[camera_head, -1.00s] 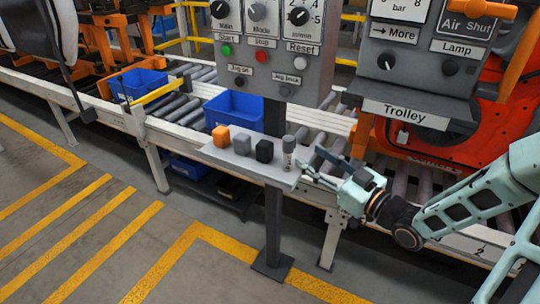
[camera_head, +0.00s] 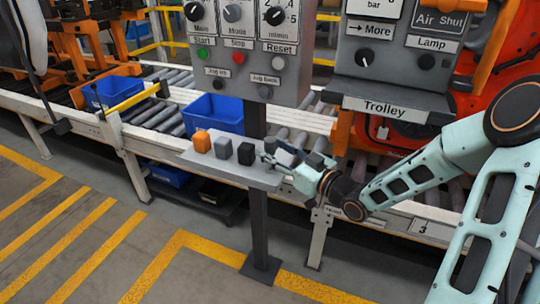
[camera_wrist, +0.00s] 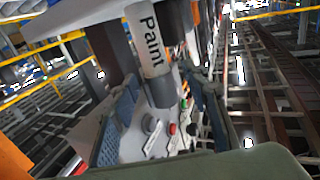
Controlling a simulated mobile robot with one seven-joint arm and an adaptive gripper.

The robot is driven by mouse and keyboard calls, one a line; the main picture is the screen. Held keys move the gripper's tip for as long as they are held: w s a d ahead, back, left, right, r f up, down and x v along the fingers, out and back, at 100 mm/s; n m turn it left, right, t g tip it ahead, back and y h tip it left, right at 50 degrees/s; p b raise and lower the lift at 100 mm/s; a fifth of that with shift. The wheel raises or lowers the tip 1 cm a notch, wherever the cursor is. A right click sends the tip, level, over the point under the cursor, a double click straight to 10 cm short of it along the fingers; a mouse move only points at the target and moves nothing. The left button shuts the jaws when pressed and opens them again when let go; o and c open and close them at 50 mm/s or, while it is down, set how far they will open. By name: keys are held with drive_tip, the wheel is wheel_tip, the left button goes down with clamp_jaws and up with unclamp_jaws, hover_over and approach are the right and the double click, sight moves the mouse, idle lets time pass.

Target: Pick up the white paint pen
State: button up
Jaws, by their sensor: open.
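The white paint pen (camera_wrist: 148,40) shows in the wrist view with "Paint" on its white label and a dark grey end. It lies between the two fingers of my gripper (camera_wrist: 160,95), which are open with one on each side of it. I cannot tell whether either finger touches it. In the head view, my gripper (camera_head: 275,160) is at the right end of the small grey shelf (camera_head: 222,169), and it mostly hides the pen there.
A control panel (camera_head: 240,50) rises above the shelf. A blue bin (camera_head: 213,113) sits on the roller conveyor behind.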

drive_tip(key=shift+w+a, duration=0.35)
drive_tip(key=shift+a, duration=0.05)
clamp_jaws()
drive_tip(key=shift+r, duration=0.2)
